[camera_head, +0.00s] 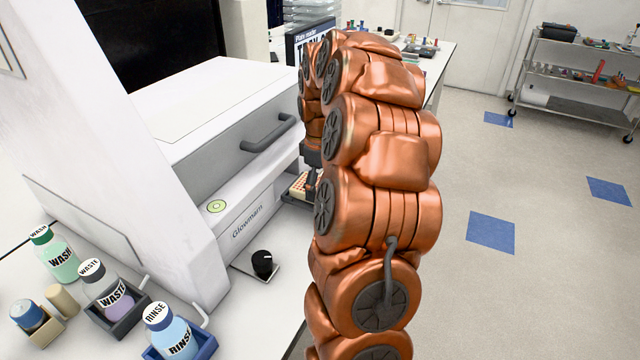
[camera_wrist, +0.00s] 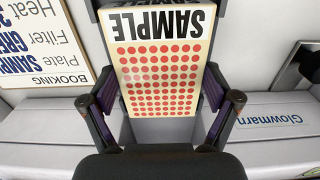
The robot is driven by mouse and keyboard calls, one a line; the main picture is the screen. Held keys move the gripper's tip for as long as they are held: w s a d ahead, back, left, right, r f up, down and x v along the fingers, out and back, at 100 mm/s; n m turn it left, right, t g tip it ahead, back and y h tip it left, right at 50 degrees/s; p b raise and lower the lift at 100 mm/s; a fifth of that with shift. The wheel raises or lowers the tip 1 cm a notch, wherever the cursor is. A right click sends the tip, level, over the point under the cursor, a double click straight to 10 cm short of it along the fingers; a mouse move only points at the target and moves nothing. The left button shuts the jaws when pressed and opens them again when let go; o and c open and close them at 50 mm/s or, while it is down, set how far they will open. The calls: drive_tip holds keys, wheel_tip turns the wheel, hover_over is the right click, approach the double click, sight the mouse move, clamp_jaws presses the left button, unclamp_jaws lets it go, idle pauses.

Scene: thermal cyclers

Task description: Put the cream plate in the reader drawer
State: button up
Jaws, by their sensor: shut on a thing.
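The cream plate (camera_wrist: 160,65), with rows of red dots and a SAMPLE label, lies between the fingers of my gripper (camera_wrist: 163,104) in the wrist view. My gripper is shut on it. A small part of the plate (camera_head: 299,186) also shows in the head view, below the gripper and beside the white reader (camera_head: 240,212) marked Glowmarn. My arm hides much of this spot in the head view.
A grey handle (camera_head: 268,138) sticks out from the white machine above the reader. A black knob (camera_head: 262,264) stands before the reader. WASH (camera_head: 56,255), WASTE (camera_head: 106,288) and RINSE (camera_head: 170,330) bottles stand front left. A booking sign (camera_wrist: 40,45) is near the plate.

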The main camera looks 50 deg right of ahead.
drive_tip(key=shift+f, duration=0.1)
drive_tip(key=o, duration=1.1)
drive_tip(key=shift+r+b, duration=1.2)
drive_tip(key=shift+r, duration=4.95)
